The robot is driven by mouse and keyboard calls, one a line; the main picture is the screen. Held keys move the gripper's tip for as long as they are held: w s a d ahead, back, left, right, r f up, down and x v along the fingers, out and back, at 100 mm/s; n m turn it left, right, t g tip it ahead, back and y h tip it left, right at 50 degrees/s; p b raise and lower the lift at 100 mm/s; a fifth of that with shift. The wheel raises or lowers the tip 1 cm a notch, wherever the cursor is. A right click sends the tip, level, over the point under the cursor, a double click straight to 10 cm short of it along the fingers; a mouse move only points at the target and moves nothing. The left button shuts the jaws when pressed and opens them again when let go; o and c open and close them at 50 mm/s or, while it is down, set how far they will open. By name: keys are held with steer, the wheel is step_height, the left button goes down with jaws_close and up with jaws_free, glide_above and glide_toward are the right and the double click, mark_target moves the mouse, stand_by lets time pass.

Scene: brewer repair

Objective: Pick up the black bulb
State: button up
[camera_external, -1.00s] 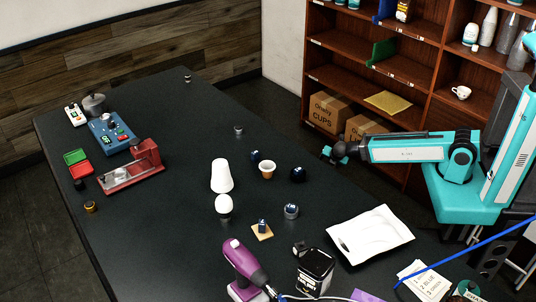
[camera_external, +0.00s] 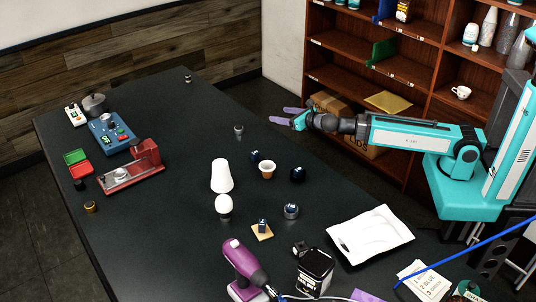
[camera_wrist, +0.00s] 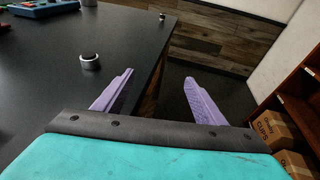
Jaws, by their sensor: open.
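No thing in these frames is clearly a black bulb. A dark round object (camera_external: 298,173) sits on the table's right side in the external view; it is too small to identify. A white bulb (camera_external: 223,204) stands near the table's middle. A small metal piece with a dark top (camera_external: 238,129) sits farther back; it appears at left in the wrist view (camera_wrist: 90,61). My gripper (camera_external: 277,114) is open, its purple fingers apart and empty. It is above and beyond the table's right edge. The wrist view shows the gripper (camera_wrist: 159,75) with floor and table edge beyond its fingers.
A wooden shelf (camera_external: 330,62) with cardboard boxes stands behind my arm.

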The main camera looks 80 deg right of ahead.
steer(key=w+a+r+n+t+y+p, duration=0.15)
steer(key=a+r, duration=0.25)
steer(key=a, duration=0.5)
steer(key=w+a+r+n+t+y+p, duration=0.1)
steer(key=w+a+r+n, duration=0.2)
steer(key=a, duration=0.7)
steer(key=w+a+r+n+t+y+p, duration=0.1)
steer(key=w+a+r+y, duration=0.15)
steer(key=a+r, duration=0.45)
steer(key=m+g+p, duration=0.2)
steer(key=g+p, duration=0.1)
glide_toward(227, 205)
steer(key=f, duration=0.1)
steer(key=w+d+f, duration=0.1)
steer(key=shift+w+d+f+h, duration=0.2)
steer(key=shift+d+f+h, duration=0.1)
steer(key=shift+f, duration=0.05)
steer(key=shift+p+x, duration=0.8)
steer(key=shift+x, duration=3.5)
steer(key=shift+w, duration=0.15)
